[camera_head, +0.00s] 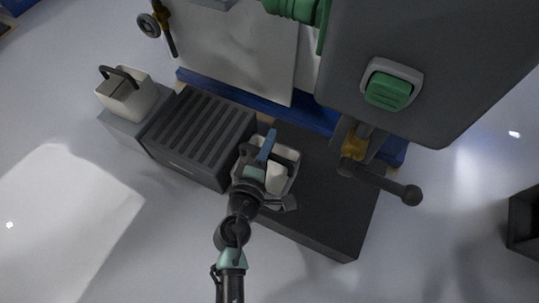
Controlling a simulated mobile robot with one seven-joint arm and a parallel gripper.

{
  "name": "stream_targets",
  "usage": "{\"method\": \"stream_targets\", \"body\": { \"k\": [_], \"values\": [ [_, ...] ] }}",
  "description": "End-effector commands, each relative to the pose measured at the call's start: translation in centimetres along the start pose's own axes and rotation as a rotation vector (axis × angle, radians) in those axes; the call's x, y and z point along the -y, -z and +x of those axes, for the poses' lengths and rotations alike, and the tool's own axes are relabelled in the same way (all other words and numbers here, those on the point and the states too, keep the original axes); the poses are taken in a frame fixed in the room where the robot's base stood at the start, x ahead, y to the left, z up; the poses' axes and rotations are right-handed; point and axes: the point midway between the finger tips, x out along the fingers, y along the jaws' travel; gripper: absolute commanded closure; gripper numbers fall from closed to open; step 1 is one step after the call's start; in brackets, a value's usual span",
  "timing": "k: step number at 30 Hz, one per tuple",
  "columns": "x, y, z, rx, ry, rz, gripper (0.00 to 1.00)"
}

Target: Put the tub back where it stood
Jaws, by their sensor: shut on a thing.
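A pale tub (291,158) is at the end of my arm, over the left part of a low dark platform (330,205). My gripper (264,174) is shut on the tub and covers its left and front sides. A white shape shows inside the tub, and a blue bar rises at its back left; I cannot tell what the bar belongs to. Whether the tub touches the platform or hangs above it cannot be told from this view.
A dark ribbed box (200,132) stands close left of the tub. A pale container with a black handle (127,98) sits on a grey block (125,128) farther left. A large grey machine (430,60) with a dark lever (385,183) overhangs the back right. The platform's right part is clear.

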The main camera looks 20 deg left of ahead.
Motion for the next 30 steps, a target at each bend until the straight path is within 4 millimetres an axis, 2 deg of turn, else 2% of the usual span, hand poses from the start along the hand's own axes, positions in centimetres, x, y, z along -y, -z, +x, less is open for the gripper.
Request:
{"method": "stream_targets", "body": {
  "k": [11,24,25,29,30],
  "values": [
    [3.8,-0.1,0.8,-0.001,-0.003,-0.001,1.0],
    [4.2,-0.1,0.9,-0.001,-0.004,0.0,1.0],
    [4.1,-0.1,0.9,0.0,-0.002,0.0,0.76],
    [4.0,-0.1,0.8,0.0,-0.002,0.0,0.52],
    [4.0,-0.1,0.8,0.0,-0.001,0.0,0.51]
  ]
}}
